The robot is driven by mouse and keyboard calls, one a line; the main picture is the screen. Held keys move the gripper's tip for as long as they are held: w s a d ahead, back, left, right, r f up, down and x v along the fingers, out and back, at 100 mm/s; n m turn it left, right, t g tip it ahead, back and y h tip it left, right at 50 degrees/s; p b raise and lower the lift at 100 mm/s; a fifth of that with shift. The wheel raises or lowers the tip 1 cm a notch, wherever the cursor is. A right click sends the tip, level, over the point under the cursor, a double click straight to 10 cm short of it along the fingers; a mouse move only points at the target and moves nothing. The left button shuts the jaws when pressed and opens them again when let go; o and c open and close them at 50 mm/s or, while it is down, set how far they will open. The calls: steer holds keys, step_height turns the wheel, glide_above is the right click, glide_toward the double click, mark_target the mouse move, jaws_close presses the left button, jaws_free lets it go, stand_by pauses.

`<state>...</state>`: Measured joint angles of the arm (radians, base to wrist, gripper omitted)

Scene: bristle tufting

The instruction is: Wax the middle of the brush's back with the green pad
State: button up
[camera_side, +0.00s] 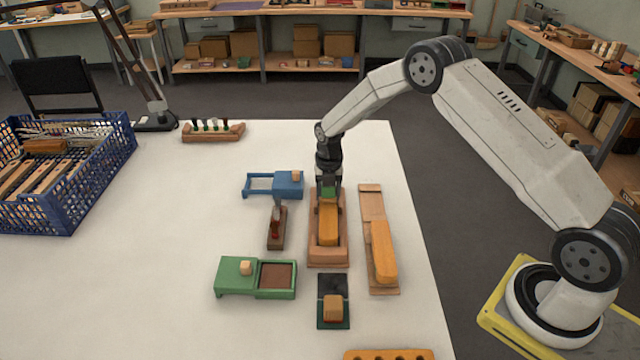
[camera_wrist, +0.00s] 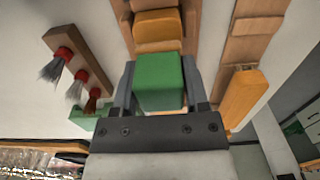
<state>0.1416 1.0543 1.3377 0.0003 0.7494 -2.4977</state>
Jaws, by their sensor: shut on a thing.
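My gripper (camera_side: 328,190) is shut on the green pad (camera_wrist: 160,80), which sits between its two fingers (camera_wrist: 160,72) in the wrist view. In the side view a little of the green pad (camera_side: 329,192) shows below my gripper. The brush (camera_side: 328,224), with a yellow-orange wooden back, lies lengthwise in a brown wooden cradle (camera_side: 328,262). My gripper is over the far part of the brush. The brush back (camera_wrist: 157,30) also shows just beyond the pad in the wrist view. I cannot tell whether the pad touches it.
Right of the cradle, a yellow wooden piece (camera_side: 383,250) rests on a board (camera_side: 371,203). To the left are a blue box (camera_side: 288,185), a small brown stand (camera_side: 277,240) and a green box (camera_side: 235,282). A dark green base (camera_side: 333,323) with a wooden block stands in front.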

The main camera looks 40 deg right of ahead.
mark_target(329, 229)
steer(key=shift+s+a+f, duration=0.15)
steer(key=shift+a+f, duration=0.05)
steer(key=shift+f, duration=0.35)
steer(key=shift+s+a, duration=3.55)
steer(key=shift+s, duration=0.05)
steer(key=shift+w+d, duration=3.8)
steer(key=shift+r, duration=4.05)
steer(key=shift+a, duration=0.1)
